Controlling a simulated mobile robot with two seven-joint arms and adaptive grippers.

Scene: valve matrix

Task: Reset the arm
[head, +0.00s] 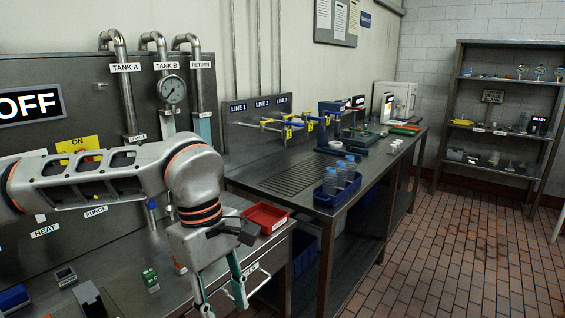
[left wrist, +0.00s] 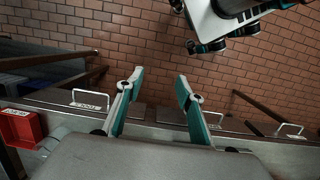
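My left arm reaches in from the left in the head view, over the near steel counter, bent at a grey and orange joint. Its gripper (head: 222,297) points down near the counter's front edge. In the left wrist view the two teal and grey fingers (left wrist: 159,84) stand apart with nothing between them, above the counter edge and brick floor.
A red tray (head: 264,217) sits on the counter right of my left arm. A green block (head: 150,279) is on the counter below the arm. A steel bench (head: 290,180) with valves and a blue bottle crate (head: 327,196) stands beyond. The brick floor (head: 460,240) at right is clear.

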